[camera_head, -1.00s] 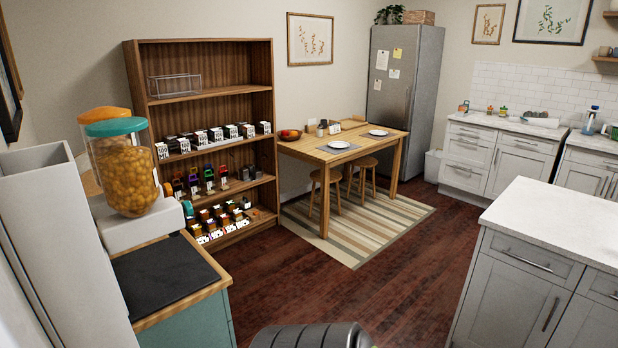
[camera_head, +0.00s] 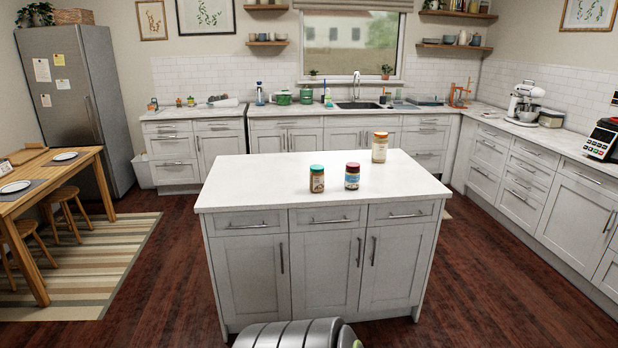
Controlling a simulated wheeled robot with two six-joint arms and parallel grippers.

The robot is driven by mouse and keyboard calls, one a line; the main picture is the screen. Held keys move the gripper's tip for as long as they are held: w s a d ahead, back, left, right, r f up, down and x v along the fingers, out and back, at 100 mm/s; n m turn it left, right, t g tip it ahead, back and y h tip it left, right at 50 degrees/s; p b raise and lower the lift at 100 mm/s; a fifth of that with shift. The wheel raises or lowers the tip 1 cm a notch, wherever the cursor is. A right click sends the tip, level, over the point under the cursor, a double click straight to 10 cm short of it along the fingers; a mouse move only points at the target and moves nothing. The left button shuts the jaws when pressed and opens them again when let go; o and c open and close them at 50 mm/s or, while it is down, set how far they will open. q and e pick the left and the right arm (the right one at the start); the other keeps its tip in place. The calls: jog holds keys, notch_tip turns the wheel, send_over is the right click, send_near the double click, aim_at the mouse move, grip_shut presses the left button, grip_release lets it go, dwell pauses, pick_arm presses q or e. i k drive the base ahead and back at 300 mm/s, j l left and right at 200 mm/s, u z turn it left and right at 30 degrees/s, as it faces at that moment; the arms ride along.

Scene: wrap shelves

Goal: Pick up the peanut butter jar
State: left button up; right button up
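Three jars stand upright on the white top of the kitchen island (camera_head: 255,175). One jar has a teal lid and a brownish body (camera_head: 317,182). Close to its right is a jar with a dark red lid and a blue and white label (camera_head: 352,179). A taller jar with an orange lid and tan contents (camera_head: 380,150) stands farther back on the right. The labels are too small to read, so I cannot tell which is the peanut butter jar. Neither of my grippers is in view.
The island stands ahead with dark wooden floor (camera_head: 178,265) around it. A dining table (camera_head: 27,198) with stools is at left, beside a grey fridge (camera_head: 75,105). Counters with a sink (camera_head: 358,105) and a stand mixer (camera_head: 525,105) line the back and right walls.

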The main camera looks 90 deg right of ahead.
aim_at(317, 180)
jog(key=z, duration=2.85)
jog(key=i+l, duration=0.2)
